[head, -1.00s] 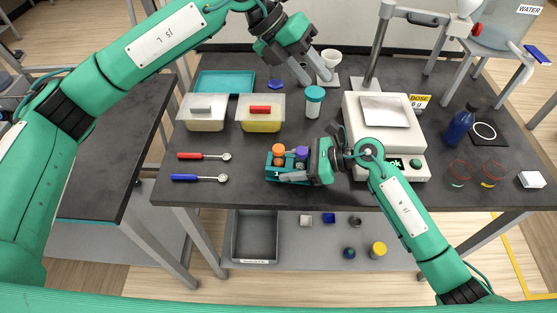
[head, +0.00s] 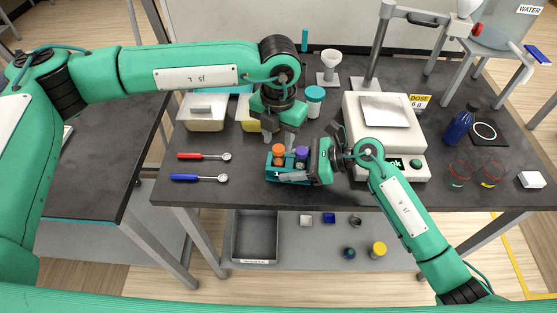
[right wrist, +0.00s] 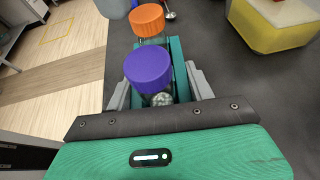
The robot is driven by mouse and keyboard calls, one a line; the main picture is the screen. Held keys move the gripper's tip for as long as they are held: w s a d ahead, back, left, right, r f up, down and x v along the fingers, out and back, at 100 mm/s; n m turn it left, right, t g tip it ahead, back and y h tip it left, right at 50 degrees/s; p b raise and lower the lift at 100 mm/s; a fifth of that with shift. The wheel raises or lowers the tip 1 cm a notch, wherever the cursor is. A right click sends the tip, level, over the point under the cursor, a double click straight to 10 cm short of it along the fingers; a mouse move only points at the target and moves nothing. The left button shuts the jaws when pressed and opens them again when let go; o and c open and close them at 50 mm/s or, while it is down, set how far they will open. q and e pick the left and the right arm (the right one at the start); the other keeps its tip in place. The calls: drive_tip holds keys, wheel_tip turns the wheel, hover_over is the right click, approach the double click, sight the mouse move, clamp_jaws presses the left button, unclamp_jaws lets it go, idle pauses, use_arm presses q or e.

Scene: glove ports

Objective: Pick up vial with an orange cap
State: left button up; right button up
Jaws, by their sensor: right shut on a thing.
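The vial with an orange cap (head: 278,150) stands in a small teal rack (head: 270,173) near the table's front edge. A purple-capped vial (head: 302,153) stands beside it. In the right wrist view the orange cap (right wrist: 147,19) is beyond the purple cap (right wrist: 149,70), and the teal rack (right wrist: 180,70) lies between my fingers. My right gripper (head: 297,176) is shut on the rack from its right end. My left gripper (head: 278,136) points down just behind and above the orange cap, fingers apart and empty. The orange-capped vial's body is mostly hidden.
A red spoon (head: 204,156) and a blue spoon (head: 199,178) lie left of the rack. Behind are a lidded tub (head: 204,115), a yellow tub (head: 247,116) partly hidden by my left arm, and a teal-capped jar (head: 314,101). A scale (head: 387,130) stands right.

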sight(278, 149)
use_arm(q)
drive_tip(key=shift+w+f, duration=0.15)
drive_tip(key=shift+f, duration=2.75)
drive_tip(key=c, duration=0.8)
drive_tip(key=shift+o, duration=0.2)
wheel_tip(278, 149, up, 10)
drive_tip(key=shift+r, duration=0.1)
use_arm(e)
drive_tip(key=o, duration=1.1)
drive_tip(key=shift+d, duration=0.1)
